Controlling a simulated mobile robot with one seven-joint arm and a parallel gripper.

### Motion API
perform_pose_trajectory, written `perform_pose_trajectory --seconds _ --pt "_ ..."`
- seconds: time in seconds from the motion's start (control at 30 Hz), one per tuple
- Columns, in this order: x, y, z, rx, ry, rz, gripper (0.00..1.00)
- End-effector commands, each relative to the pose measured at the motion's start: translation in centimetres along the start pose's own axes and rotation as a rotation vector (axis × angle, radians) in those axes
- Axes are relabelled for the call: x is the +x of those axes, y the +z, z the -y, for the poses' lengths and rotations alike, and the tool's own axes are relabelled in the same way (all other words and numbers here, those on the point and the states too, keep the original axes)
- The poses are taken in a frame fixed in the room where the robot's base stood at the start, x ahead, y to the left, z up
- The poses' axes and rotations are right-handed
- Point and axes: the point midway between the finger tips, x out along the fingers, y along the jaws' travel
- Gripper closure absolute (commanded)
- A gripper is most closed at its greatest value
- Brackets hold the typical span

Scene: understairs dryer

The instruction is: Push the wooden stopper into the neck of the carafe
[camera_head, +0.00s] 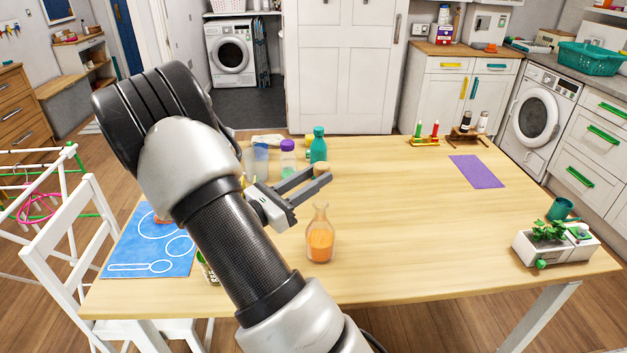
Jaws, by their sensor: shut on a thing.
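The glass carafe (320,240) stands upright on the wooden table, left of its middle, with orange contents in its lower part. Its narrow neck looks open at the top. My gripper (321,175) is above and behind the carafe in the picture, with its fingers pointing right. The wooden stopper (321,168) is a small tan piece held between the fingertips, partly hidden by the nearer finger. The stopper is apart from the carafe's neck.
A green bottle (318,146) and a purple-lidded jar (288,158) stand behind my gripper. A blue mat (150,245) lies at left, a purple mat (477,171) at right. A white planter (553,248) stands at the right edge. The table right of the carafe is clear.

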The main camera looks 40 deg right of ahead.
Motion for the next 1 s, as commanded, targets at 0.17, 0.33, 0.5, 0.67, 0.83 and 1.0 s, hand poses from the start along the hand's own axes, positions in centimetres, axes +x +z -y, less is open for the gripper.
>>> perform_pose_trajectory --seconds 0.17,0.33,0.5,0.67,0.83,1.0 --pt "-0.2 0.1 -0.1 0.006 -0.014 0.001 0.95" --pt "-0.3 -1.1 -0.1 0.005 -0.015 0.0 0.95" --pt "-0.6 -2.6 -0.2 0.004 -0.015 0.0 0.95" --pt "-0.8 -4.2 -0.3 0.004 -0.015 0.0 0.95" --pt "-1.0 -5.4 -0.4 0.005 -0.015 -0.001 0.95" --pt "-1.1 -5.8 -0.4 0.006 -0.015 -0.001 0.95"
